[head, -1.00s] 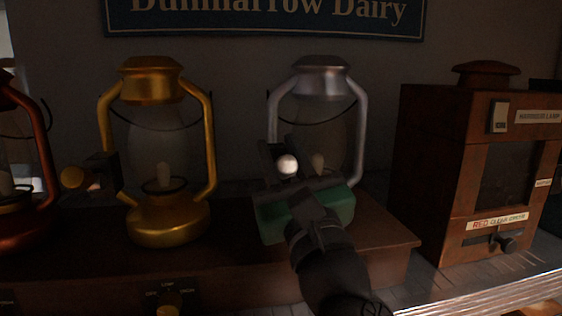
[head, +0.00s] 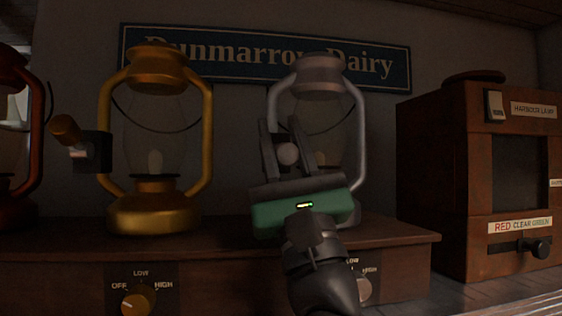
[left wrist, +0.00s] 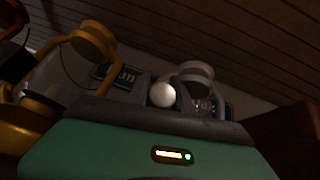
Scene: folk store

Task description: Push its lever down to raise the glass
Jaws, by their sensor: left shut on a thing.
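The silver lantern (head: 319,62) stands on the wooden shelf, its clear glass partly hidden by my left gripper. Its lever ends in a pale round knob (head: 288,154); the knob also shows in the left wrist view (left wrist: 162,94). My left gripper (head: 284,140) reaches up from below in front of the lantern. Its dark fingers are shut on the knob, one on each side. The lever's shaft and mount are hidden behind the gripper. My right gripper is in neither view.
A yellow lantern (head: 155,215) with an orange-knobbed lever (head: 65,130) stands to the left, a red lantern (head: 12,190) beyond it. A wooden lamp box (head: 440,180) stands to the right. Dials (head: 136,303) are on the shelf front. A dairy sign (head: 225,60) hangs behind.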

